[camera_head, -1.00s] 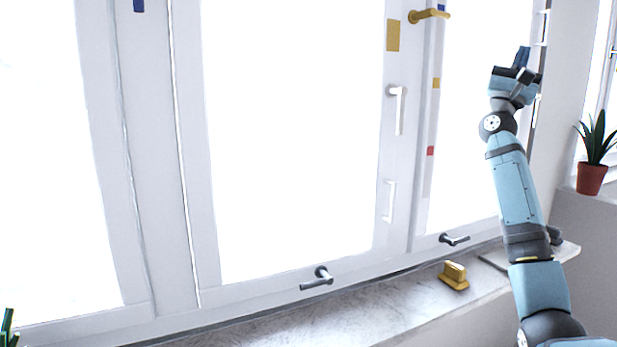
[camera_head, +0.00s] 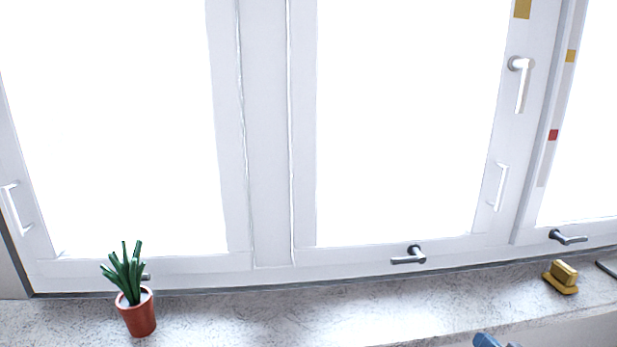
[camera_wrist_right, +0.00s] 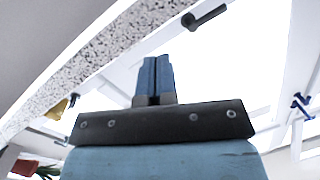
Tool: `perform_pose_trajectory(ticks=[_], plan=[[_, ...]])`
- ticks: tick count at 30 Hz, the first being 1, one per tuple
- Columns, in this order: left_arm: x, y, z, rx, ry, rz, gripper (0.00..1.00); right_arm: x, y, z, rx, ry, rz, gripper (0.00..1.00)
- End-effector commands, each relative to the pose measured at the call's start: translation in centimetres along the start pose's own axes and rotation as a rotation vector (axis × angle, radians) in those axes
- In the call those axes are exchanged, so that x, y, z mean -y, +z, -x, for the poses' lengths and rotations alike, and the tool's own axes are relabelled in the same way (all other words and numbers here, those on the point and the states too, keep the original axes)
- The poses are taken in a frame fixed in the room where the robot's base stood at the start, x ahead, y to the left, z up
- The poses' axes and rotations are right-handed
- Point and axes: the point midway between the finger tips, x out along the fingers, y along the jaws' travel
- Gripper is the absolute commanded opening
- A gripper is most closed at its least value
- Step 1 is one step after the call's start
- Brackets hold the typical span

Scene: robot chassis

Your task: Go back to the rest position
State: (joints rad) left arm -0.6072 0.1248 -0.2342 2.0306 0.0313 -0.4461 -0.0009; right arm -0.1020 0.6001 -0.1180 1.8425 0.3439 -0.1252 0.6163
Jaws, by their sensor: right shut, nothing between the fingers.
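My right gripper (camera_head: 488,341) shows only as blue fingertips at the bottom edge of the head view, in front of the sill's front edge. In the right wrist view its two blue fingers (camera_wrist_right: 153,78) are together with nothing between them. The rest of the right arm is out of the head view. My left gripper is in neither view.
A marble window sill (camera_head: 270,312) runs along the bottom. A potted plant (camera_head: 138,314) stands on its left, a yellow object (camera_head: 562,278) on its right. Dark handles (camera_head: 409,256) and white handles (camera_head: 520,82) stick out from the window frames. The sill's middle is clear.

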Motion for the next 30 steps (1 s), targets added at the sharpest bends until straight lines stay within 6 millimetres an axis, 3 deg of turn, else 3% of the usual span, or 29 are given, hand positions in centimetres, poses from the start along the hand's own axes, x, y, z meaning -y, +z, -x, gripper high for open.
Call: perform_pose_trajectory(ticks=[1,3,6,12,19,30], plan=[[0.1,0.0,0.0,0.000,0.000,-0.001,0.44,0.3,3.7,2.2,0.081,0.016,0.078,0.00],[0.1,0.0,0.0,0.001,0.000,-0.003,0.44,0.8,8.0,5.1,0.187,0.029,0.201,0.00],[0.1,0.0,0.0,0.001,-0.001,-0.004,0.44,1.4,12.9,9.1,0.317,0.029,0.355,0.00],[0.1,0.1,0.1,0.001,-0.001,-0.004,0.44,2.8,19.2,15.9,0.511,-0.005,0.581,0.00],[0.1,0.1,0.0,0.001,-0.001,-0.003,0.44,4.5,24.0,23.2,0.689,-0.073,0.784,0.00],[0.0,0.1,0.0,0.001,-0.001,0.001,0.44,11.1,26.2,20.8,0.607,-0.005,0.531,0.00]])
